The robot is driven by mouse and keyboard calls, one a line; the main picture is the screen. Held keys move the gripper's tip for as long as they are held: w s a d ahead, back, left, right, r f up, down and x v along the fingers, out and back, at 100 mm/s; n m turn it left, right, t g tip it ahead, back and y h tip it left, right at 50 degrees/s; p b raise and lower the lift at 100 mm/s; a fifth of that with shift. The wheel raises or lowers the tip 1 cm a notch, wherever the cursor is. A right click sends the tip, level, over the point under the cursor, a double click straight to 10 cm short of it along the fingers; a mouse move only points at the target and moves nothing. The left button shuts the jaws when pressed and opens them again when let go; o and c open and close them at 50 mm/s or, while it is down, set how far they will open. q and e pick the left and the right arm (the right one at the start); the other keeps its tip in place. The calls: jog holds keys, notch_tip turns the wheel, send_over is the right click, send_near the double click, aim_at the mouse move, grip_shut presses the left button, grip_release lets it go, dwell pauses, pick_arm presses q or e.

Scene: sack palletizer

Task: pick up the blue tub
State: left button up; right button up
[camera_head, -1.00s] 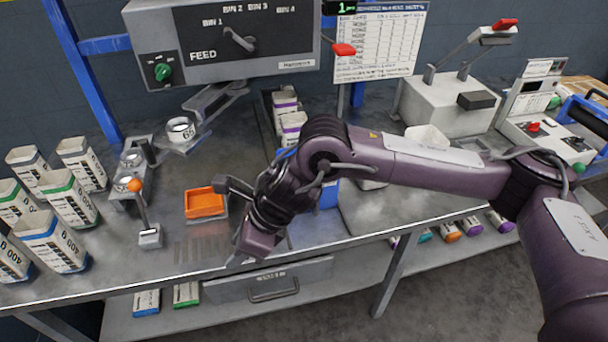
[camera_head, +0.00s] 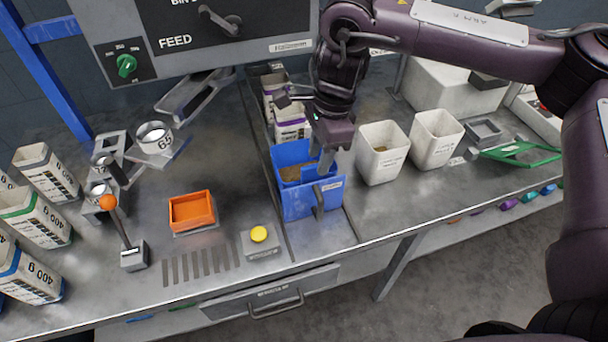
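My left gripper is not in view.
An orange tray (camera_head: 192,211) and a yellow button box (camera_head: 259,240) are left of the tub. White tubs (camera_head: 381,152) stand close on its right. Purple-banded packs (camera_head: 291,124) are behind it. The feed panel (camera_head: 180,40) overhangs the back left.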

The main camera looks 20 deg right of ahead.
aim_at(313, 165)
jog(key=f, duration=0.2)
jog(key=w+f+p, duration=0.1)
jog(key=shift+a, duration=0.4)
jog(key=shift+s+a+f, duration=0.1)
jog(key=shift+s+f, duration=0.05)
jog(key=shift+f, duration=0.5)
jog(key=shift+c, duration=0.6)
grip_shut()
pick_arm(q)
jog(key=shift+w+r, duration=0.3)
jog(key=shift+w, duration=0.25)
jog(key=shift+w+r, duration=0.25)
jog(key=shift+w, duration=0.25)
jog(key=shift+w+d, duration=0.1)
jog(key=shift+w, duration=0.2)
